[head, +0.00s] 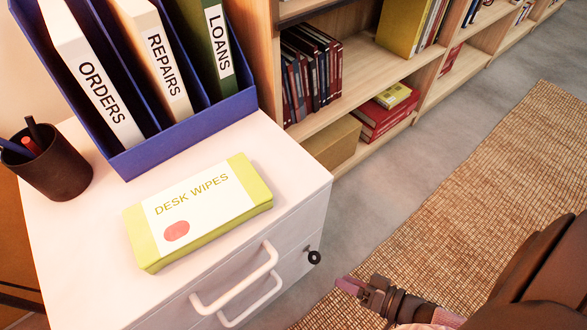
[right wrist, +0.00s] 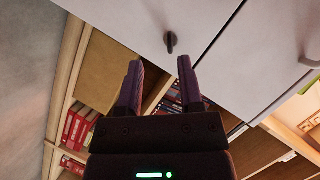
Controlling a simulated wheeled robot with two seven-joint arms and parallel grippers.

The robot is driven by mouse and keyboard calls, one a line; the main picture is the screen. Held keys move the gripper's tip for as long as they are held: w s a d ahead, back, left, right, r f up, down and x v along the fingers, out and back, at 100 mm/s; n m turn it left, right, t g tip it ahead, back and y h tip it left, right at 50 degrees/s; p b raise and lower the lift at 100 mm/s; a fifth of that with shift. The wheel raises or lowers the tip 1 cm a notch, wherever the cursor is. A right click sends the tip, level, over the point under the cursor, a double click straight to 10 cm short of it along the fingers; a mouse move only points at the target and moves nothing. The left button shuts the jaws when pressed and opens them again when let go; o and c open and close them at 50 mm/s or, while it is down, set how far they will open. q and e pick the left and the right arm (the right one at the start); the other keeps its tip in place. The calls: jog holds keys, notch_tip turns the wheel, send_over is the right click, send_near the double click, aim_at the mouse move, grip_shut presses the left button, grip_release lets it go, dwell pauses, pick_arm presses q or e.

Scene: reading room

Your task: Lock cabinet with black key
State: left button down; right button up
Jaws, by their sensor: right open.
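The white cabinet (head: 305,215) has drawers with white bar handles. The black key (head: 314,257) sticks out of the lock on its front, near the right edge. In the right wrist view the key (right wrist: 170,42) shows dark against the white front (right wrist: 205,18), just beyond the fingertips. My right gripper (head: 352,286) is in front of the cabinet, right of the key and apart from it. In the right wrist view its two fingers (right wrist: 160,65) are spread with nothing between them. My left gripper is not in view.
On the cabinet top are a desk wipes pack (head: 205,205), a blue file holder (head: 190,130) with binders and a dark pen cup (head: 55,165). A wooden bookshelf (head: 350,75) stands behind. A woven rug (head: 460,190) covers the floor at right.

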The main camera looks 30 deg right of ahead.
aim_at(315, 257)
jog(key=shift+t, duration=0.4)
jog(key=x, duration=0.2)
jog(key=r+b+x, duration=0.1)
jog(key=x, duration=0.2)
jog(key=b+x, duration=0.1)
jog(key=x, duration=0.2)
jog(key=shift+w+d+r, duration=0.15)
jog(key=shift+w+d, duration=0.2)
jog(key=shift+w, duration=0.15)
jog(key=shift+w+a, duration=0.15)
jog(key=shift+w, duration=0.2)
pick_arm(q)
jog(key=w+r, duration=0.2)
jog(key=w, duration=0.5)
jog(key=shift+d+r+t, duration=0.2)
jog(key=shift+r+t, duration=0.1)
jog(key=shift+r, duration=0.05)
pick_arm(e)
grip_shut()
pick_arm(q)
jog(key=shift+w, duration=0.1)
